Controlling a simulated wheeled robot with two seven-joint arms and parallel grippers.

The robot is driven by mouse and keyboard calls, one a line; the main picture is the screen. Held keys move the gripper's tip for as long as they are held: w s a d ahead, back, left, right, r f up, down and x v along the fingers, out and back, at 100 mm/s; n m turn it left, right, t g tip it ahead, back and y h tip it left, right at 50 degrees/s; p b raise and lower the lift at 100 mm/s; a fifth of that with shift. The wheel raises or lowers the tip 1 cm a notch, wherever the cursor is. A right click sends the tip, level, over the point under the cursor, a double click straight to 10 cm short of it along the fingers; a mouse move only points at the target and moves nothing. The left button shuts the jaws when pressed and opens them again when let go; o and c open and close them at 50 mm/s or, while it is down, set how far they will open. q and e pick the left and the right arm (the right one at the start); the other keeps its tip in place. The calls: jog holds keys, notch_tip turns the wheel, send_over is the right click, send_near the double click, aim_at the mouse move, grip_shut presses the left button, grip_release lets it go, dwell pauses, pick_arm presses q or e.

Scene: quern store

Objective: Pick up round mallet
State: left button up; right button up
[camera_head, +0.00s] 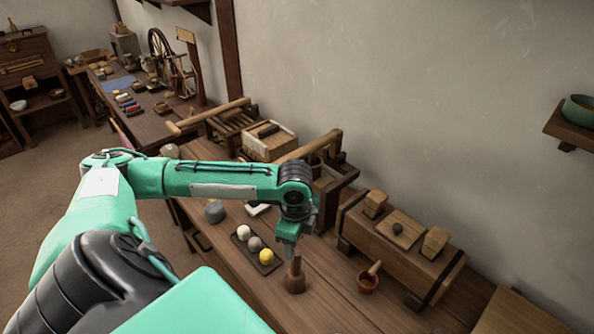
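The round mallet (294,281) stands head down on the wooden workbench (325,311), its brown handle pointing up. My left gripper (289,248) points down directly over it, with the fingertips at the upper end of the handle. The fingers overlap the top of the handle, so I cannot tell whether they are open or closed around it, or touching it. The mallet head appears to rest on the bench. My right gripper is not in view.
A dark tray (268,269) with white, grey and yellow balls lies left of the mallet. A small reddish pot (368,283) with a wooden pestle stands to the right. A long wooden chest (403,256) is behind it. Bare bench lies in front.

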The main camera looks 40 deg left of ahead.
aim_at(296, 252)
pick_arm(q)
notch_tip(296, 252, down, 3)
jog(key=shift+w+r, duration=0.1)
jog(key=shift+r, duration=0.1)
jog(key=shift+w+f, duration=0.1)
jog(key=shift+f, duration=0.4)
jog(key=f, duration=0.3)
jog(key=f+p, duration=0.1)
jog(key=shift+w+a+f, duration=0.2)
jog(key=shift+a, duration=0.05)
jog(key=shift+f, duration=0.2)
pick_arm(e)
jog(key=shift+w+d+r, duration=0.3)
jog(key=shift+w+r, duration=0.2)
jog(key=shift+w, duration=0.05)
pick_arm(q)
jog(key=c, duration=1.1)
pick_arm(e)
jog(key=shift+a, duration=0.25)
pick_arm(q)
jog(key=shift+r, duration=0.15)
